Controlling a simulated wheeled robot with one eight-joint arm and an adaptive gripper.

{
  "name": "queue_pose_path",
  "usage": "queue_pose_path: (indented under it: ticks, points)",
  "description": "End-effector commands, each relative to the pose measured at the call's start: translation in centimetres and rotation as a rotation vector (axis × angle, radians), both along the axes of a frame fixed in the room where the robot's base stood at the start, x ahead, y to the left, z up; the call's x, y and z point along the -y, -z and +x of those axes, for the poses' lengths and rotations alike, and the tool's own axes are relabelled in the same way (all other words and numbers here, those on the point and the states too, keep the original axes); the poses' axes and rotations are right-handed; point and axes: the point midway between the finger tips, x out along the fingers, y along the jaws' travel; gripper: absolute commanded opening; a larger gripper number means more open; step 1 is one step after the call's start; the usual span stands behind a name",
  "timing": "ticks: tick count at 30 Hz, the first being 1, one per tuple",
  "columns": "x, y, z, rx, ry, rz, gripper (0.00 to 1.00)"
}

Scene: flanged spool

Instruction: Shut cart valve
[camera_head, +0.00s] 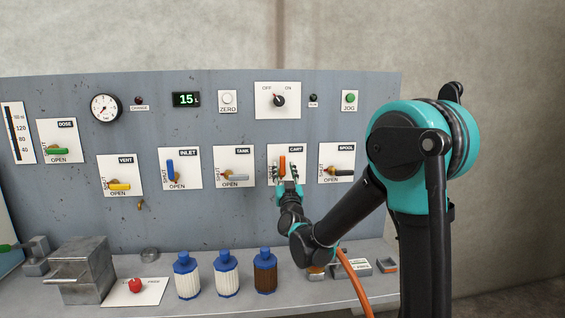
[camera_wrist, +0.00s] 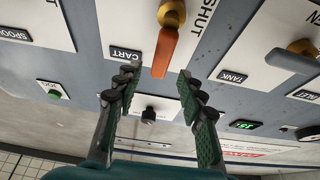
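The cart valve is an orange lever (camera_head: 282,165) on a white plate (camera_head: 299,159) marked CART, SHUT and OPEN. The lever stands upright, in line with the SHUT marking. In the upside-down wrist view the orange lever (camera_wrist: 165,50) hangs from its brass hub (camera_wrist: 172,12). My gripper (camera_head: 284,179) is at the cart plate, just in front of the lever. In the wrist view my gripper (camera_wrist: 163,82) is open, with one finger on each side of the lever's end and a visible gap on both sides. My gripper hides the lower part of the cart plate in the head view.
The tank valve's grey lever (camera_head: 235,177) and the spool valve's dark lever (camera_head: 341,172) lie level on either side. The inlet valve's blue lever (camera_head: 170,168) stands upright. Bottles, including a brown one (camera_head: 264,271), and an orange hose (camera_head: 355,283) are below my arm.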

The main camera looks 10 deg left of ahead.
Motion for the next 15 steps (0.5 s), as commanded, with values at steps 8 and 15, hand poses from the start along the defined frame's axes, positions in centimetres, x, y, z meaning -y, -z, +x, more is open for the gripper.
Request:
queue_pose_path:
  ticks: [8, 15]
  points:
    - [-0.8, -1.5, 3.6, 0.0, 0.001, 0.0, 0.4]
    - [-1.0, -1.9, 4.4, 0.0, 0.0, 0.0, 0.4]
